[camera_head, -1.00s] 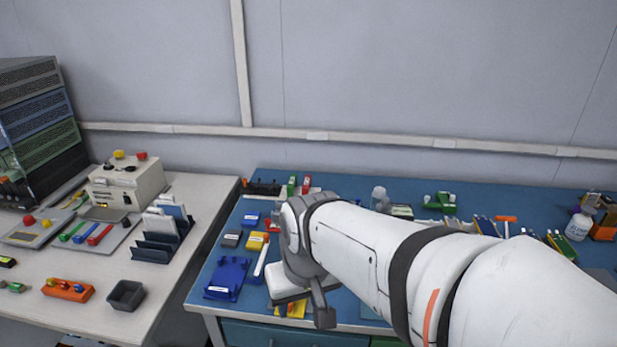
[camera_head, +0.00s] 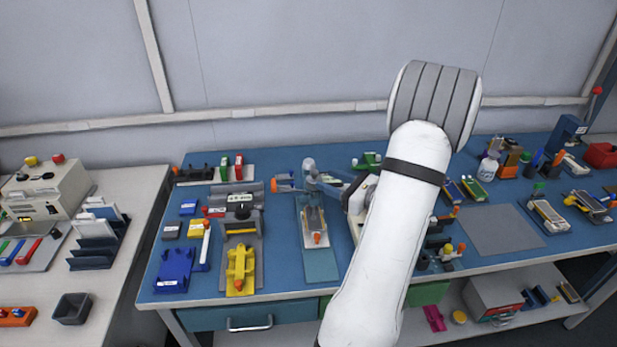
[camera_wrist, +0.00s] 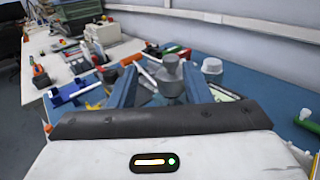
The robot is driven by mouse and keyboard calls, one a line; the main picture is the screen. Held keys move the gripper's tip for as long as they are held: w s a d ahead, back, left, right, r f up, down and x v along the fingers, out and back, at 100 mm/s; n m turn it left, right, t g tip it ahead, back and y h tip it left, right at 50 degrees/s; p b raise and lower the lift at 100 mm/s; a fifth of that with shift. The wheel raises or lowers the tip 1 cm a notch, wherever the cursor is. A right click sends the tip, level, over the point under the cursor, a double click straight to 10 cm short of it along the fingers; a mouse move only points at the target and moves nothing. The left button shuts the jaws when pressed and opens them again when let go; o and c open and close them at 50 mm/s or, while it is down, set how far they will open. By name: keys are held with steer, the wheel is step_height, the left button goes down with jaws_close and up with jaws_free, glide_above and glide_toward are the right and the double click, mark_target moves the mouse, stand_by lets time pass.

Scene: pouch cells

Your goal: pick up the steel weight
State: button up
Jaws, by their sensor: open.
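The steel weight is a grey cylinder with a narrower knob on top (camera_wrist: 171,80). In the wrist view it stands upright beyond my gripper, in the gap between the two blue fingers. My gripper (camera_wrist: 158,84) is open, with nothing held between its fingers. In the head view my gripper (camera_head: 335,187) is low over the blue bench, left of my white arm and partly hidden by it. I cannot surely tell the weight from the other grey pieces there.
A grey capped jar (camera_wrist: 212,67) stands right of the weight in the wrist view. The blue bench (camera_head: 195,268) holds a blue tray (camera_head: 174,268), a yellow fixture (camera_head: 240,266) and many small parts. A grey mat (camera_head: 490,230) at the right is bare.

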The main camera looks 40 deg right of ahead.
mark_target(314, 170)
steer(key=shift+m+h, duration=0.4)
steer(key=shift+m, duration=0.1)
steer(key=x, duration=0.2)
steer(key=p+x, duration=0.1)
steer(key=x, duration=0.1)
steer(key=d+p+x, duration=0.1)
steer(key=x, duration=0.2)
steer(key=shift+w+d, duration=0.1)
jaws_close()
